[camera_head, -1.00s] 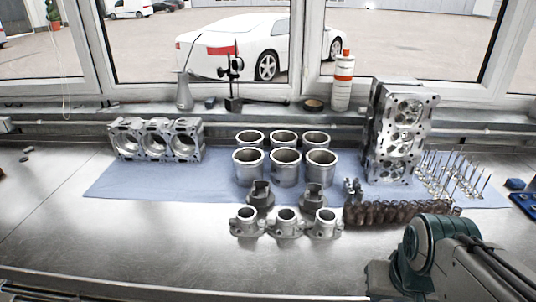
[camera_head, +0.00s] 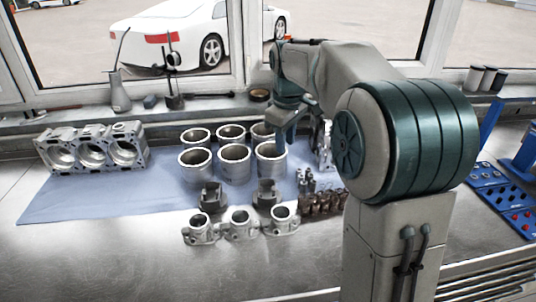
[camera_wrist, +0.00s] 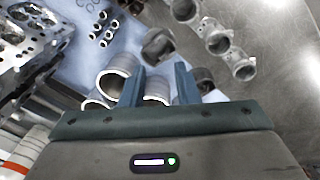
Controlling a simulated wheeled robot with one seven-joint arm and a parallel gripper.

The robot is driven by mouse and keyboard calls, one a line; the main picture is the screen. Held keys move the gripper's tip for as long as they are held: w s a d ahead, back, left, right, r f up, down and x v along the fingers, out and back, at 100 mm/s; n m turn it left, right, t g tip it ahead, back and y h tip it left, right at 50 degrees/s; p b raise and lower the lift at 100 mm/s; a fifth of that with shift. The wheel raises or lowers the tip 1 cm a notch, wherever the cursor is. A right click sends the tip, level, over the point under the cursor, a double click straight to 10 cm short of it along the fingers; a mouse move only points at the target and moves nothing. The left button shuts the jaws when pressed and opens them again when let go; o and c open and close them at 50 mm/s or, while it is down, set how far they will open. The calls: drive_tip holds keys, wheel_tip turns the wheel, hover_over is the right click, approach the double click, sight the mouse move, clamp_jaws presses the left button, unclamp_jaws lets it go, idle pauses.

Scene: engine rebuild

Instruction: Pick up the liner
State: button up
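Several metal cylinder liners stand upright in two rows on the blue mat (camera_head: 95,205). The front row shows a left liner (camera_head: 195,163), a middle liner (camera_head: 234,163) and a right liner (camera_head: 270,162). My gripper (camera_head: 288,138) is over the right end of the rows, close to the front right liner. In the wrist view my gripper's two fingers (camera_wrist: 160,76) are apart. One liner (camera_wrist: 156,87) shows between them, and another liner (camera_wrist: 115,80) is beside the left finger. The gripper body hides their lower parts. I cannot tell whether a finger touches a liner.
Two pistons (camera_head: 210,197) and several flanged metal parts (camera_head: 240,225) stand in front of the liners. An engine block (camera_head: 92,150) is at the left. A cylinder head (camera_wrist: 28,45) stands near the gripper, mostly hidden by my arm in the head view. The front left bench is clear.

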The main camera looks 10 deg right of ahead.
drive_tip(key=w+f+n+p, duration=0.1)
drive_tip(key=w+n, duration=0.3)
drive_tip(key=w, duration=0.6)
drive_tip(key=n+g+p, duration=0.1)
drive_tip(key=n, duration=0.2)
hover_over(272, 159)
wheel_tip(272, 159, down, 4)
drive_tip(key=f, duration=0.1)
drive_tip(key=shift+w+f+p, duration=0.15)
drive_tip(key=shift+f+p, duration=0.3)
drive_tip(key=shift+f, duration=3)
drive_tip(key=shift+w+f+p, duration=0.1)
drive_tip(key=shift+f+p, duration=0.3)
drive_tip(key=shift+f, duration=3)
drive_tip(key=shift+c, duration=0.2)
drive_tip(key=shift+r, duration=0.1)
clamp_jaws()
